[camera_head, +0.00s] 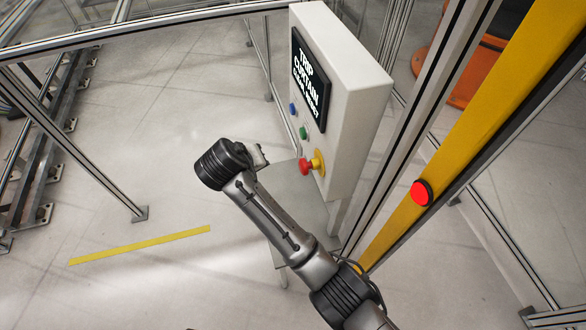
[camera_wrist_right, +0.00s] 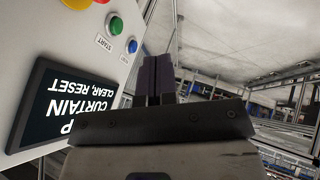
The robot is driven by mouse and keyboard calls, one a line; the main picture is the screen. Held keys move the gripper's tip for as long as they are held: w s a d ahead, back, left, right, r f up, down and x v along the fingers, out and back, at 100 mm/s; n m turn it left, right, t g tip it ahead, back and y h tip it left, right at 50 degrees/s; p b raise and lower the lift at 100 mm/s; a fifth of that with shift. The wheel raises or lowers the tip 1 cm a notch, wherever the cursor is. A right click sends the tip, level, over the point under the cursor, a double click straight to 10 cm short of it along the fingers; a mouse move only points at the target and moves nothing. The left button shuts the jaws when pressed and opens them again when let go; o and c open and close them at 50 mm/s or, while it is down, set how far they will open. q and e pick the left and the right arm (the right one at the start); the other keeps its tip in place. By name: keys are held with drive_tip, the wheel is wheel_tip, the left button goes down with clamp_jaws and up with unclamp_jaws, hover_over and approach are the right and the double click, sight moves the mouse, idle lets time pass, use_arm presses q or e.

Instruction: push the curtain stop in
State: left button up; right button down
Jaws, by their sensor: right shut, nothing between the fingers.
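Two red buttons show in the head view, and I cannot tell from a label which is the curtain stop. One is a red mushroom button (camera_head: 305,167) on a yellow collar, low on the front of a white control box (camera_head: 345,90). The other is a round red button (camera_head: 421,193) on a yellow post (camera_head: 480,110). My right gripper (camera_head: 262,156) is shut and empty, in front of the box and left of the mushroom button, apart from it. Its dark fingers (camera_wrist_right: 158,78) are together in the wrist view. My left gripper is out of view.
The box carries a screen (camera_head: 311,80) reading "TRIP CURTAIN" with smaller text, a blue button (camera_head: 292,109) and a green button (camera_head: 303,132). Metal frame posts stand right of the box. Open floor lies to the left, with a yellow stripe (camera_head: 140,245).

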sight(307, 166)
drive_tip(key=d+f+m+g+h, duration=0.1)
drive_tip(key=d+f+m, duration=0.1)
drive_tip(key=shift+s+d+m+h, duration=0.1)
drive_tip(key=shift+s+m+h, duration=0.05)
drive_tip(key=shift+m+h, duration=0.25)
drive_tip(key=w+d+f+p, duration=0.1)
drive_tip(key=w+d+f, duration=0.5)
drive_tip(key=d+f, duration=0.1)
drive_tip(key=shift+d+f+p, duration=0.15)
drive_tip(key=shift+f+p, duration=0.15)
drive_tip(key=shift+f, duration=0.25)
